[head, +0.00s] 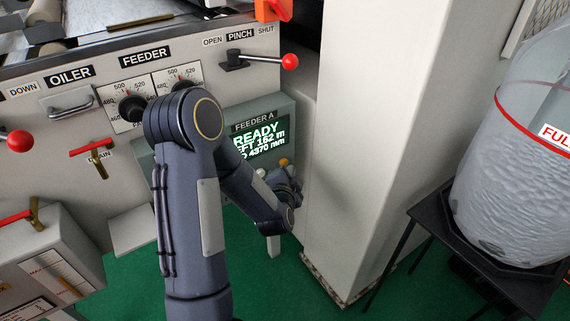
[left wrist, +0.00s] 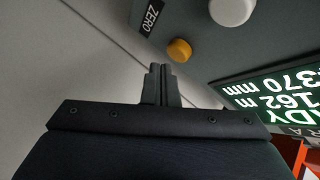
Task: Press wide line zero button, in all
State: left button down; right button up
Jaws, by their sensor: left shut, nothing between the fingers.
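The feeder A panel (head: 284,111) is a grey box with a green lit display (head: 259,139) reading READY, 162 m and 4370 mm, partly covered by my left arm. In the left wrist view, a round yellow button (left wrist: 179,51) sits beside a black ZERO label (left wrist: 151,18). A larger white button (left wrist: 231,10) is at the top edge. My left gripper (left wrist: 161,84) is shut and empty, its tips just below the yellow button in the picture. Whether they touch it cannot be told. In the head view the left gripper (head: 287,185) is low on the panel, partly hidden by its own arm. My right gripper is not in view.
A pale column (head: 370,130) stands just right of the panel. The pinch lever with a red knob (head: 289,62) is above. Feeder dials (head: 132,108) and red-handled valves are to the left. A clear FULL container (head: 520,150) is at the right. Green floor lies below.

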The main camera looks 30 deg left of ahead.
pick_arm(q)
jog(key=shift+w+a, duration=0.15)
jog(key=shift+a, duration=0.25)
jog(key=shift+w+a+b, duration=0.2)
jog(key=shift+a+b, duration=0.1)
jog(key=shift+a, duration=0.1)
dwell(0.6)
dwell(0.4)
jog(key=shift+s+d, duration=0.35)
jog(key=shift+d, duration=0.4)
jog(key=d, duration=0.1)
jog(key=s+d, duration=0.1)
jog(key=d, duration=0.1)
jog(key=s+d+b, duration=0.1)
jog(key=shift+d, duration=0.35)
